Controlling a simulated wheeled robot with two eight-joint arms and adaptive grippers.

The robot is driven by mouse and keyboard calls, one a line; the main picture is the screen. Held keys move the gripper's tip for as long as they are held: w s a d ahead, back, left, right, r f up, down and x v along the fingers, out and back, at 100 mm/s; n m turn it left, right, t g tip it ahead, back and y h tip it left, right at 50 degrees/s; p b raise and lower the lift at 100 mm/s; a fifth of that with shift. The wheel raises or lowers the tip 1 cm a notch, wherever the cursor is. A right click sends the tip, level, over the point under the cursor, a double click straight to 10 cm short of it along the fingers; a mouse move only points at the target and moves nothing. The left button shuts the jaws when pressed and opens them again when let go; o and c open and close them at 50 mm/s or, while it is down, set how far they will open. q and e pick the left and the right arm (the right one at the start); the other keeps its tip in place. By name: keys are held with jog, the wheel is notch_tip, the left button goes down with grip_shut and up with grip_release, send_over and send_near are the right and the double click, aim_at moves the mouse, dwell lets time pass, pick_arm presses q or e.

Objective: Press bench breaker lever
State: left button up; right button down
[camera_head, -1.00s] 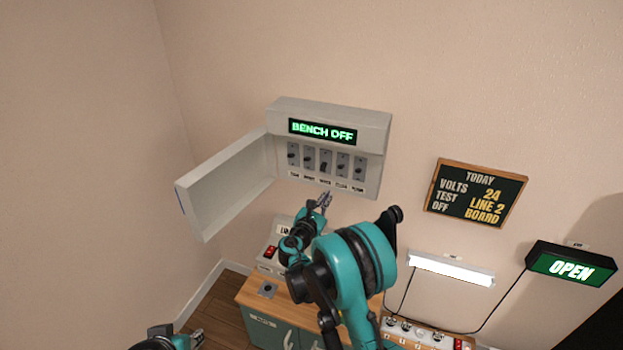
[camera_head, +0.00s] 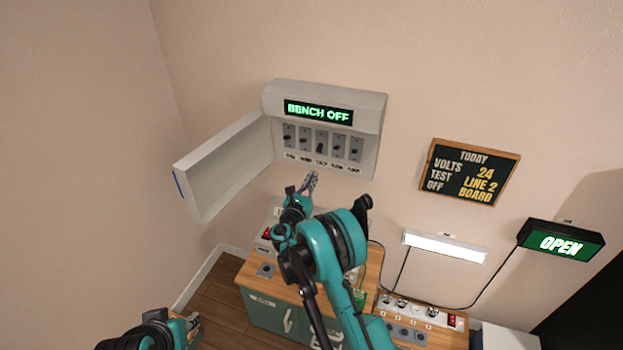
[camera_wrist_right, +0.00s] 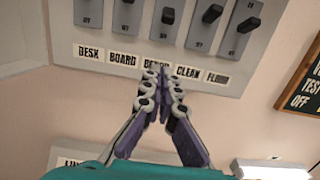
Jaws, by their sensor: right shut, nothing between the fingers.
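The breaker panel (camera_head: 375,150) hangs on the wall with its door (camera_head: 225,172) open to the left and a green "BENCH OFF" display (camera_head: 319,112). The bench breaker lever (camera_head: 320,147) is the middle one of a row; it also shows at the top of the right wrist view (camera_wrist_right: 166,17). My right gripper (camera_head: 313,176) is shut and empty, just below the panel's lower edge. In the right wrist view its fingertips (camera_wrist_right: 157,70) cover part of the middle label, below the lever and apart from it. My left gripper (camera_head: 194,321) is low at left; its jaws are unclear.
Neighbouring levers (camera_wrist_right: 211,14) sit close on both sides of the middle one. Below is a wooden-topped cabinet (camera_head: 262,283). A chalkboard (camera_head: 468,172), a lit lamp (camera_head: 445,247) and an "OPEN" sign (camera_head: 561,243) are to the right. The wall left of the door is clear.

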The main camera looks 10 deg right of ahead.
aim_at(322, 159)
jog(key=b+x, duration=0.1)
jog(key=x, duration=0.6)
jog(key=shift+w+d+f+b, duration=0.15)
jog(key=shift+w+d+b, duration=0.05)
jog(key=shift+b, duration=0.15)
jog(key=r, duration=0.1)
jog(key=s+r, duration=0.1)
jog(key=a+r, duration=0.1)
jog(key=shift+s+a+r+b, duration=0.1)
jog(key=shift+s+r+b, duration=0.25)
jog(key=shift+r, duration=0.05)
jog(key=shift+s+a+r+g+y+p, duration=0.1)
jog(key=shift+r+g+y+p, duration=0.15)
jog(key=shift+g+p, duration=0.2)
